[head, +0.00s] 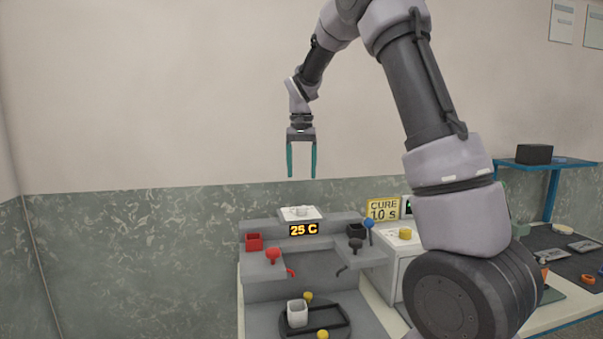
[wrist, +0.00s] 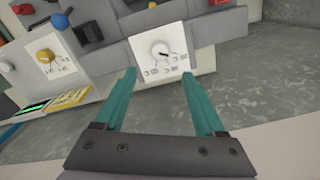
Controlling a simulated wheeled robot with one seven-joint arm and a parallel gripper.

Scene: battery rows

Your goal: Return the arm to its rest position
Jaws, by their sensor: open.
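My gripper (head: 301,174) is open and empty, with its two teal fingers pointing down. In the head view it hangs in the air in front of the wall, above the grey stepped station (head: 262,288). A white dial panel (head: 298,213) sits on top of the station below the fingers. In the wrist view my gripper (wrist: 160,88) shows both fingers spread, with the dial panel (wrist: 162,54) beyond and between them. My arm rises from the right and bends over to the gripper.
The station carries a 25 C display (head: 303,230), a red cup (head: 254,242), a red knob (head: 272,255), a blue-topped lever (head: 368,223) and a white cup (head: 297,313). A yellow CURE 10 s sign (head: 383,210) stands to the right. A blue-framed shelf (head: 549,166) is far right. Air around the gripper is clear.

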